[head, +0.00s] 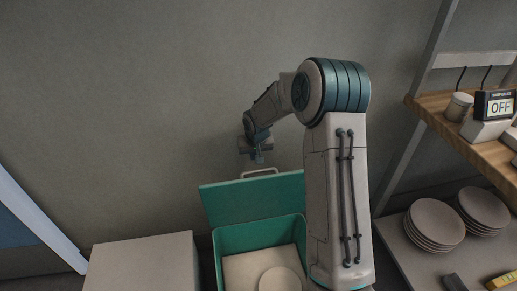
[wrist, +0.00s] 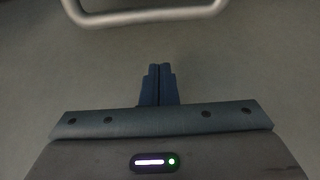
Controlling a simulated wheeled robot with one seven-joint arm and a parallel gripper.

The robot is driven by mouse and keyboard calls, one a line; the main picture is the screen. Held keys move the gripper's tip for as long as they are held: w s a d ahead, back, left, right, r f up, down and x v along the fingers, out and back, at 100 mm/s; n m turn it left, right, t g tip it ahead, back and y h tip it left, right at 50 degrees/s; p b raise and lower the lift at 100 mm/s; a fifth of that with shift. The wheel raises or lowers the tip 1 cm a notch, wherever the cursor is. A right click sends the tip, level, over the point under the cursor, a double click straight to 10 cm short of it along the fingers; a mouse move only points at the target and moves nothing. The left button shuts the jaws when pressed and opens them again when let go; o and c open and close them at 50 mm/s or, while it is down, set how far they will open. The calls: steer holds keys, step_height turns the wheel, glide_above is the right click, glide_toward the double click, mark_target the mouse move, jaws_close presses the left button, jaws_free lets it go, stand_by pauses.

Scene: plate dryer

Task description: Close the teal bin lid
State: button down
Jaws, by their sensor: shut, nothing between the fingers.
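The teal bin (head: 232,239) stands below my arm in the head view, with a pale board and a round plate (head: 278,280) inside. Its teal lid (head: 250,200) is raised, standing up at the bin's back edge. A light handle (head: 260,172) sits on the lid's top edge, and a pale bar that looks like it shows at the top of the wrist view (wrist: 145,18).
A pale box (head: 144,262) stands left of the bin. At right are stacked plates (head: 435,222) on a counter and a wooden shelf (head: 455,128) holding a device reading OFF (head: 496,106). The wall (head: 150,120) is close behind the lid.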

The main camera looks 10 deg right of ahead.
steer(key=shift+s+d+f, duration=0.1)
steer(key=shift+s+f, duration=0.15)
steer(key=shift+s, duration=0.7)
steer(key=shift+s+d+f, duration=0.1)
steer(key=shift+s+f, duration=0.1)
steer(key=shift+s, duration=0.7)
